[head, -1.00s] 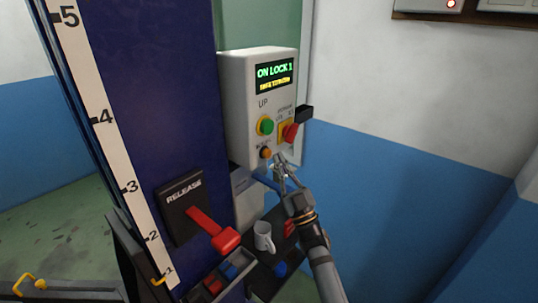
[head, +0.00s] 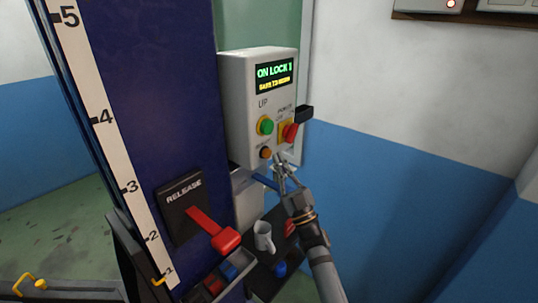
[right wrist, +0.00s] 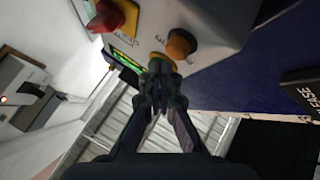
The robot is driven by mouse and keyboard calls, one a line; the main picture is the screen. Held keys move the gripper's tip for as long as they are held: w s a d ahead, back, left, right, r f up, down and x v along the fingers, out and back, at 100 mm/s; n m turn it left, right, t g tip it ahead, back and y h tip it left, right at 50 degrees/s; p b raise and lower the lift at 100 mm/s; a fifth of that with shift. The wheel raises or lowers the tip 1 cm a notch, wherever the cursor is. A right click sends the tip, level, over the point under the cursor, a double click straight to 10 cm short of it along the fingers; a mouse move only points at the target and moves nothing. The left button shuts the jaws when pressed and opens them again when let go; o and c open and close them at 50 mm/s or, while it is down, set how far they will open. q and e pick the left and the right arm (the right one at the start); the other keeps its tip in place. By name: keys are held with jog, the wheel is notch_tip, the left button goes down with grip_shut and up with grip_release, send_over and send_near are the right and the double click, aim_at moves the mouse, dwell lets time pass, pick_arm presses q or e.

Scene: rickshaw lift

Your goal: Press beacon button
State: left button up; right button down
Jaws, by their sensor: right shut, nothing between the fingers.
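The small orange button (head: 265,153) is at the bottom of the grey control box (head: 236,105), below the green UP button (head: 265,125); its label is too small to read in the head view. In the right wrist view the orange button (right wrist: 182,43) shows just beyond and right of the fingertips. My right gripper (head: 281,160) is shut and empty, just right of and below the orange button in the head view. In the right wrist view my right gripper (right wrist: 160,72) hides part of a yellow ring (right wrist: 156,56). I cannot tell whether it touches the box. My left gripper is not in view.
A red knob (head: 290,132) sits beside the green button, near a black block (head: 304,113). The display (head: 275,75) reads "ON LOCK 1". Below are a red release lever (head: 213,230), a mug (head: 263,237) and a tray (head: 222,279) of coloured items.

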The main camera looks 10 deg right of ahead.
jog(key=shift+w+a, duration=0.1)
dwell(0.4)
jog(key=shift+w+a, duration=0.15)
jog(key=shift+w, duration=0.1)
jog(key=shift+w+a, duration=0.3)
jog(key=shift+w, duration=0.05)
dwell(0.8)
jog(key=shift+s+d, duration=0.55)
jog(key=shift+s, duration=0.15)
jog(key=s+d, duration=0.1)
jog(key=s, duration=0.1)
jog(key=s+d+p, duration=0.1)
jog(key=s+d, duration=0.1)
dwell(0.6)
dwell(0.4)
